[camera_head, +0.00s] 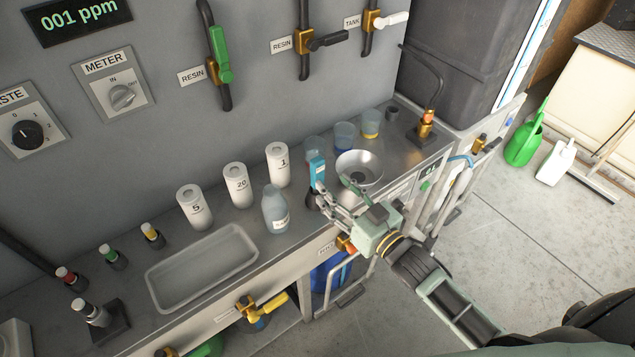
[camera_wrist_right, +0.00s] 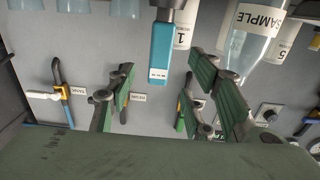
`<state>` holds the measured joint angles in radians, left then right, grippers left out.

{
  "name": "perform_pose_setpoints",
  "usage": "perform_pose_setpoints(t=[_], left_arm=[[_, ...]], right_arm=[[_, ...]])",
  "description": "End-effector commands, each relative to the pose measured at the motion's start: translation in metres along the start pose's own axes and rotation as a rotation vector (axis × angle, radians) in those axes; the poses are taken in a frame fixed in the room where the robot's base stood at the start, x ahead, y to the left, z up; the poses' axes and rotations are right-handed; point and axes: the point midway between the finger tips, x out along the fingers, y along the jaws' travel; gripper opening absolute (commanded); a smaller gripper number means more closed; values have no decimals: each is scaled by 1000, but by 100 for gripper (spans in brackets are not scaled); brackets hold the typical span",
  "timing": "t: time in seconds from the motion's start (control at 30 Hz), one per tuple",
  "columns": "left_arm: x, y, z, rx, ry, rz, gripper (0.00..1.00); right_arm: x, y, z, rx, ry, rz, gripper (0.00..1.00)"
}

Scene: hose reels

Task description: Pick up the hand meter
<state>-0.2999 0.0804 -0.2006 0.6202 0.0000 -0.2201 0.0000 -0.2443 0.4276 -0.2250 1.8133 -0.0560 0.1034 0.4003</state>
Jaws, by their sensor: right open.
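The hand meter (camera_head: 317,169) is a slim blue device that stands upright in a dark holder (camera_head: 312,199) on the grey bench. It also shows in the right wrist view (camera_wrist_right: 161,55), at the top middle, between the two fingers in the picture. My right gripper (camera_head: 338,196) is open just in front and to the right of the meter, with its fingers pointing at it. In the wrist view the green-padded fingers (camera_wrist_right: 160,98) are spread and hold nothing. I cannot tell whether they touch the meter. My left gripper is not in view.
A sample bottle (camera_head: 275,210) stands left of the meter, and a metal bowl (camera_head: 358,169) is close on its right. White numbered cylinders (camera_head: 237,184) and cups (camera_head: 344,134) stand behind. An empty tray (camera_head: 203,267) lies at the left.

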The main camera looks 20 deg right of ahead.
Motion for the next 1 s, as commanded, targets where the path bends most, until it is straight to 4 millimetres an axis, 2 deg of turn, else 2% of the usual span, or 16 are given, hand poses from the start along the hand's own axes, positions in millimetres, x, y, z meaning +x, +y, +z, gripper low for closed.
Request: perform_pose_setpoints(t=[0.37, 0.6, 0.93, 1.0], left_arm=[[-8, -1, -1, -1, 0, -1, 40], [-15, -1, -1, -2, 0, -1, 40], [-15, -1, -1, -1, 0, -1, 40], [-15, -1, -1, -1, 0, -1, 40]], right_arm=[[37, 0, -3, 2, 11, -5, 47], [71, 0, -2, 1, 11, -5, 47], [78, 0, 0, 1, 9, -5, 47], [78, 0, 0, 0, 9, -5, 41]])
